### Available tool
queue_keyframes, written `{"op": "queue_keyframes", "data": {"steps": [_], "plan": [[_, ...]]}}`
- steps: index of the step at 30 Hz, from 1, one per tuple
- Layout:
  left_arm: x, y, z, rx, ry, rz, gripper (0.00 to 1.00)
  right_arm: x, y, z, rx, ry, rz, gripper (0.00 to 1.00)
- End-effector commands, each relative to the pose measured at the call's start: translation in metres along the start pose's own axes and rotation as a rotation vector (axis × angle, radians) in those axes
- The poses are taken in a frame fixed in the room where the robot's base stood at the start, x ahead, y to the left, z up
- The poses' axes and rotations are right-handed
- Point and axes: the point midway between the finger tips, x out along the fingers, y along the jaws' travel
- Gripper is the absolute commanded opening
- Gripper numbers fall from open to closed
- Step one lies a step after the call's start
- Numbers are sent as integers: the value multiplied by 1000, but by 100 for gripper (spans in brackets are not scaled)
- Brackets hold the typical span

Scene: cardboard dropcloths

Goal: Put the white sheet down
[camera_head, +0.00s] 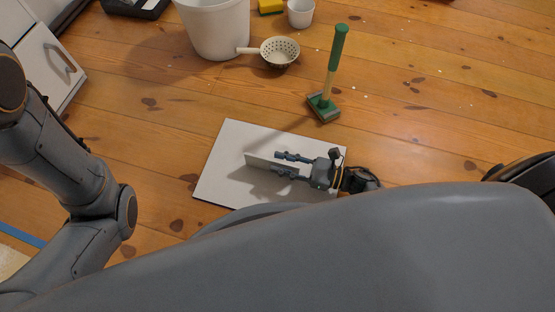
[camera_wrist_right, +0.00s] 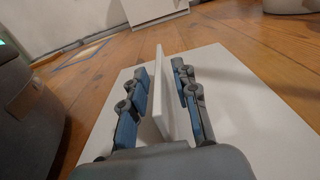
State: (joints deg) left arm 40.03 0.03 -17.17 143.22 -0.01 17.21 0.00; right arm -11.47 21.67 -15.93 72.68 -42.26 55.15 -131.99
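The white sheet (camera_head: 220,160) is a flat white panel that appears to lie on the wooden floor in front of me; it also shows in the right wrist view (camera_wrist_right: 240,130). A narrow white upright plate (camera_wrist_right: 160,85) rises above its middle; I cannot tell if the two are joined. My right gripper (camera_head: 288,164) is low over the sheet, with one finger on each side of the plate. The fingers are spread, with a visible gap on the plate's right side in the wrist view. My left gripper is out of view; only the left arm shows.
A perforated ladle (camera_head: 280,52), a white bucket (camera_head: 217,28), a small white cup (camera_head: 301,12) and a yellow block (camera_head: 270,6) are at the back.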

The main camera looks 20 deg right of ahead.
Motion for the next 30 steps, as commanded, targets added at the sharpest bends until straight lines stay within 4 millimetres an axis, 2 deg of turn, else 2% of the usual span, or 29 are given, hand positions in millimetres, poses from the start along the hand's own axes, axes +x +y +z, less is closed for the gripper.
{"op": "queue_keyframes", "data": {"steps": [9, 15, 20, 26, 29, 30], "plan": [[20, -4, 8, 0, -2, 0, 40, -70, 0, 2, 2, 4, -1, 29], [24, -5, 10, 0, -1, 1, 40, -97, 0, 1, 1, 2, -1, 29], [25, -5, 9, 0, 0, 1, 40, -105, 0, 0, 0, 0, 0, 29], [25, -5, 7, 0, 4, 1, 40, -104, 0, 1, 1, -3, -1, 29], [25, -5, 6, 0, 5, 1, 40, -88, -10, 15, 20, -38, -8, 29], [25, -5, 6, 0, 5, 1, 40, -75, -19, 28, 39, -67, -15, 29]]}}
